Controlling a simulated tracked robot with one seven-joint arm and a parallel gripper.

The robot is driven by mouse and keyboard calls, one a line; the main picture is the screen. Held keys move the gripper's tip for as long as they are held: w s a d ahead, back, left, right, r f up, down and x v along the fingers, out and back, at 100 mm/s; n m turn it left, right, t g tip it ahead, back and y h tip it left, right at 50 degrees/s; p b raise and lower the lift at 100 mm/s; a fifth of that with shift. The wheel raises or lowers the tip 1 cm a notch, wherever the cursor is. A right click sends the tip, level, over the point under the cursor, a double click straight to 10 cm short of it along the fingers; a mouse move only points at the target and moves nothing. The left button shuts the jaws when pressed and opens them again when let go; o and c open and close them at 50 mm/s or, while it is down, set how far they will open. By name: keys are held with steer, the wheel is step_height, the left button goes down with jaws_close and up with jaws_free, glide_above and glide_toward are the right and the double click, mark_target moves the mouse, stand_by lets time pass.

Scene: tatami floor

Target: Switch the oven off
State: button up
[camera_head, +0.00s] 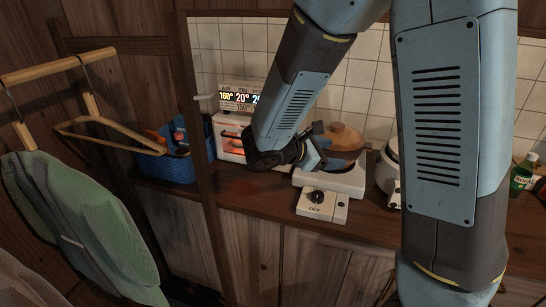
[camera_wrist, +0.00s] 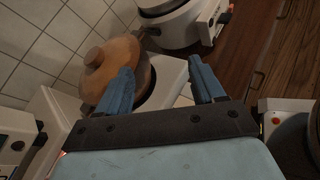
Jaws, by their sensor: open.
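The white oven (camera_head: 229,137) stands on the counter, left of the stove in the head view. Its inside glows orange. A dark display (camera_head: 238,98) above it shows 160° and 20°, partly covered by my arm. My gripper (camera_head: 316,150) is over the stove area, right of the oven and in front of the wooden-lidded pot. In the wrist view its two blue fingers (camera_wrist: 160,68) are apart with nothing held between them. The oven's right side and controls are hidden by my arm in the head view.
The pot (camera_head: 340,138) sits on a white stove (camera_head: 345,182). A white box (camera_head: 322,204) with a dark knob marked OFF lies in front. A rice cooker (camera_head: 387,172) is at right, a blue basket (camera_head: 180,155) at left. Hangers and a green garment fill the left.

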steer(key=w+a+f+n+t+y, duration=0.25)
steer(key=a+f+n+t, duration=0.35)
steer(key=a, duration=0.4)
steer(key=w+a+f+n+t+y, duration=0.1)
steer(key=a+f+n+t+y, duration=0.3)
steer(key=a+n, duration=0.5)
steer(key=w+d+f+m+h, duration=0.1)
steer(key=w+d, duration=0.4)
steer(key=w, duration=0.7)
steer(key=shift+w+f+t, duration=0.2)
steer(key=shift+w+t, duration=0.1)
steer(key=shift+w, duration=0.1)
steer(key=shift+a, duration=0.1)
steer(key=c, duration=1.1)
